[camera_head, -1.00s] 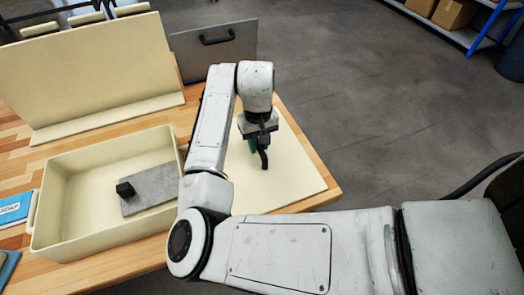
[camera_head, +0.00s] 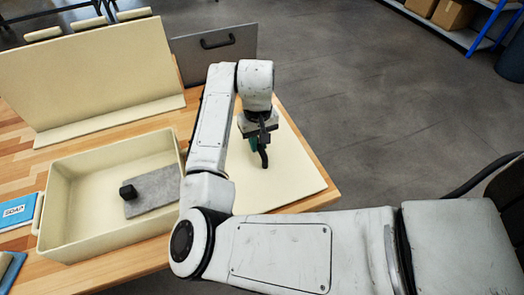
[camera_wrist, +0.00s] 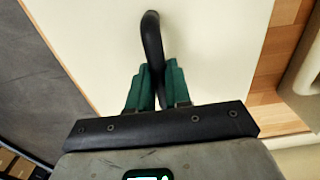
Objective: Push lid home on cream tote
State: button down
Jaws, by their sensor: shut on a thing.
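The cream tote (camera_head: 75,245) is an open-topped box on the wooden table, left of my arm. A flat cream panel (camera_head: 295,175), which looks like the lid, is right of the tote near the table's right corner. It also fills the middle of the wrist view (camera_wrist: 100,35). A curved black handle (camera_wrist: 152,38) stands out from it. My gripper (camera_head: 257,143) is over the panel, its green fingers (camera_wrist: 155,85) shut on the handle. My arm hides the tote's right side and part of the panel. I cannot tell whether the panel touches the table.
A grey slab with a black knob (camera_head: 165,188) lies in the tote. A tall cream board (camera_head: 85,70) and a grey panel with a black handle (camera_head: 225,55) stand behind. A blue soap pack (camera_head: 15,212) is at the left edge.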

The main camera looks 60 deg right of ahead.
jog(key=shift+r+p, duration=1.55)
jog(key=shift+r, duration=0.45)
notch_tip(320, 180, up, 7)
jog(key=shift+r, duration=0.15)
dwell(1.0)
